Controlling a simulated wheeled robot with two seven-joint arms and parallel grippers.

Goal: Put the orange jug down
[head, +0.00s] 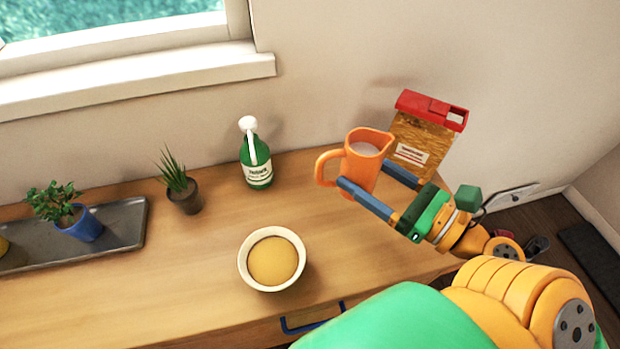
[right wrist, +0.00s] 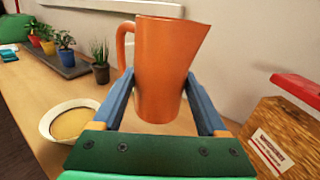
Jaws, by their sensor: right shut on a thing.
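The orange jug (head: 362,166) is upright near the right end of the wooden counter, with its handle to the left and something pale inside. It also shows in the right wrist view (right wrist: 163,65), between the two blue fingers. My right gripper (head: 366,186) is shut on the jug's body, one finger on each side. I cannot tell for sure whether the jug's base touches the counter. My left gripper is not in view.
A red-lidded box (head: 424,136) stands just right of the jug. A green bottle (head: 255,160), a small spiky plant (head: 183,188), a bowl (head: 247,272) and a grey tray (head: 122,228) with a potted plant stand to the left. Bare counter (head: 325,235) lies in front of the jug.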

